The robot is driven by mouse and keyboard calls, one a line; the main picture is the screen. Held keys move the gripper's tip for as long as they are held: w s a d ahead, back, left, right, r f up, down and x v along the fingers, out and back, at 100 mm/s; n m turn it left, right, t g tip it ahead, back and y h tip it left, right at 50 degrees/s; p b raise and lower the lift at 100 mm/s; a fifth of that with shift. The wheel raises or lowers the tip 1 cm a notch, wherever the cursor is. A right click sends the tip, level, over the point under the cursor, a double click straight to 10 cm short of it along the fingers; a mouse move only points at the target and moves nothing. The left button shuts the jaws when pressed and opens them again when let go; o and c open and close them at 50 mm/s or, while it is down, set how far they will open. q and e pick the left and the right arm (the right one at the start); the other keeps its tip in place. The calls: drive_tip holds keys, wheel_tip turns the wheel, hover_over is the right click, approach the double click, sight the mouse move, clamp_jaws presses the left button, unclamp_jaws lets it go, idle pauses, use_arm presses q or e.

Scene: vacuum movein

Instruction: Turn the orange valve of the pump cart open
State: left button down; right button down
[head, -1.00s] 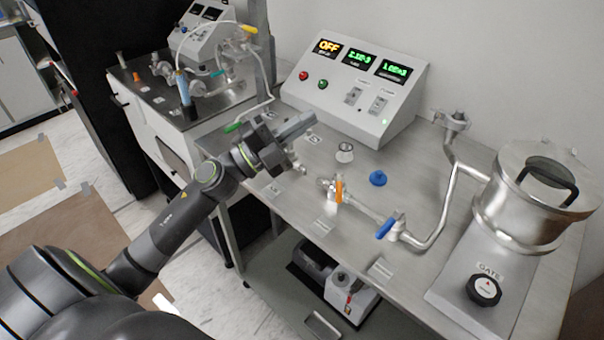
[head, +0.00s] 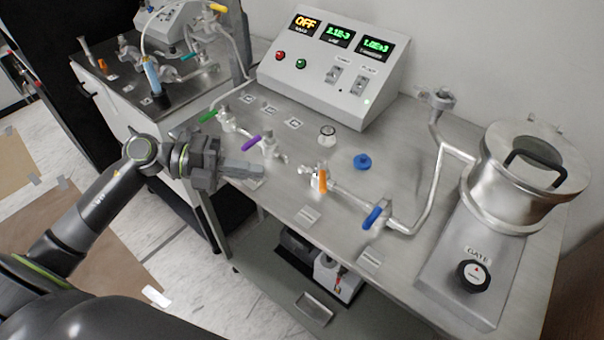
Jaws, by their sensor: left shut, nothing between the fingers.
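The orange valve (head: 323,181) sits on the pipe near the front edge of the metal cart top (head: 420,130). Its handle points across the pipe line rather than along it. My left gripper (head: 258,171) is shut and empty, left of the orange valve and apart from it. Its fingers point right toward the valve, just in front of the purple-handled valve (head: 251,143). My right gripper is not in the view.
A blue-handled valve (head: 373,217) lies right of the orange one, and a green-handled valve (head: 208,116) lies behind my gripper. A blue cap (head: 362,161) and a small glass fitting (head: 327,134) stand behind. A control box (head: 325,80) and metal chamber (head: 510,200) bound the free surface.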

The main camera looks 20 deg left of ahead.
use_arm(q)
drive_tip(key=p, duration=0.2)
approach(322, 176)
drive_tip(key=x, duration=0.5)
drive_tip(key=shift+s+d+f, duration=0.1)
drive_tip(key=shift+s+f, duration=0.15)
drive_tip(key=shift+s, duration=0.05)
drive_tip(key=shift+w+d+f, duration=0.2)
drive_tip(key=shift+d, duration=0.4)
drive_tip(key=shift+p, duration=0.3)
